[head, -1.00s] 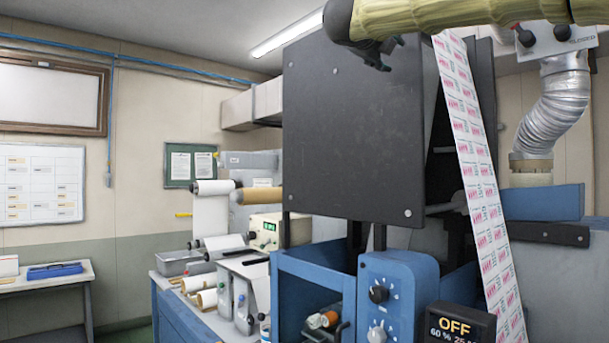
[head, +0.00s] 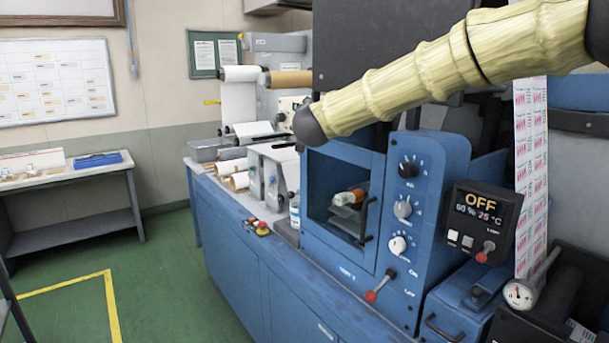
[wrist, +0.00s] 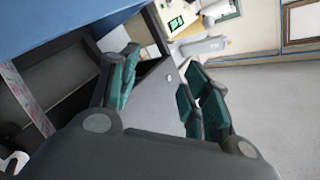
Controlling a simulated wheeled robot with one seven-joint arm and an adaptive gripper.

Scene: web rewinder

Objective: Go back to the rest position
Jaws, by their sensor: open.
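My gripper (wrist: 162,88) shows in the wrist view, with green-padded fingers spread apart and nothing between them. A dark grey panel edge lies beyond the fingers; I cannot tell how far off. In the head view my yellowish arm (head: 430,75) crosses the upper right in front of the blue machine (head: 430,180). The gripper itself is out of the head view.
The machine has knobs, a red-tipped lever (head: 378,285) and a display (head: 485,222) reading OFF. A printed web (head: 530,170) hangs at the right. A side table (head: 75,178) stands at the left wall. Green floor (head: 165,270) is clear at left.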

